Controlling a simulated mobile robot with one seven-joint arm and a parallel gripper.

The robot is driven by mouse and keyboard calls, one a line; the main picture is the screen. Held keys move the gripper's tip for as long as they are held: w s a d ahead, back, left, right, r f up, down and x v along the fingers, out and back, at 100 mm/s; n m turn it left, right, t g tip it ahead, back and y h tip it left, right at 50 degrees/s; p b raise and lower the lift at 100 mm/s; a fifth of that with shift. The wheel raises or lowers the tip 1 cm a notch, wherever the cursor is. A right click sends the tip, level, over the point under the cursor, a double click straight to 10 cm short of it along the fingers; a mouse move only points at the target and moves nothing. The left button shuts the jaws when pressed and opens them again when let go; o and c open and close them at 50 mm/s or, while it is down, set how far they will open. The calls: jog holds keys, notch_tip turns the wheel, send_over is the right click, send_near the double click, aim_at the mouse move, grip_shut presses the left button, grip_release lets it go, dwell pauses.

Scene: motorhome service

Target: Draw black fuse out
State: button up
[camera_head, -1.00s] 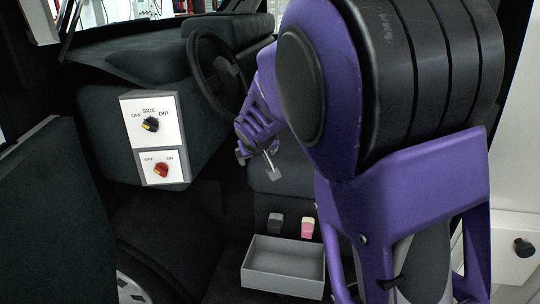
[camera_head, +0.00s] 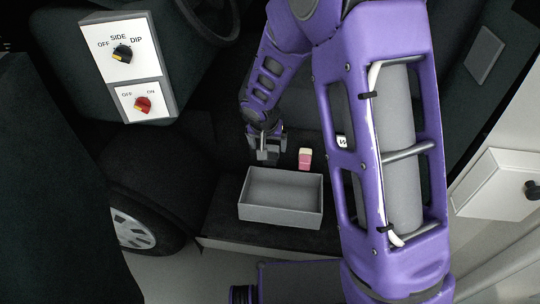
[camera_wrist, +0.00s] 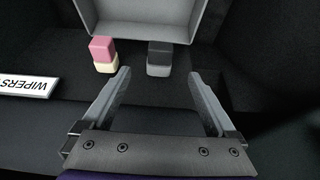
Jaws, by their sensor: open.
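The black fuse (camera_wrist: 159,58) has a dark upper block and a grey lower part. It stands upright in the wrist view, between and just beyond the fingertips. My gripper (camera_wrist: 158,75) is open, with one finger to each side of the fuse's line and no visible contact. In the head view my gripper (camera_head: 267,152) hangs over the fuse spot behind the grey tray, and hides the black fuse there.
A pink and cream fuse (camera_wrist: 104,55) stands close on the left; it also shows in the head view (camera_head: 305,158). The empty grey tray (camera_head: 280,212) lies just in front. A WIPERS label (camera_wrist: 27,87) and a switch panel (camera_head: 130,60) are nearby.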

aim_at(270, 160)
jog(key=x, duration=0.9)
jog(key=shift+w+f+b, duration=0.15)
jog(key=shift+f+b, duration=0.1)
jog(key=shift+b, duration=0.05)
grip_shut()
dwell(0.3)
jog(key=shift+s+a+b, duration=0.1)
jog(key=shift+s+b, duration=0.5)
jog(key=shift+b, duration=0.2)
dwell(0.5)
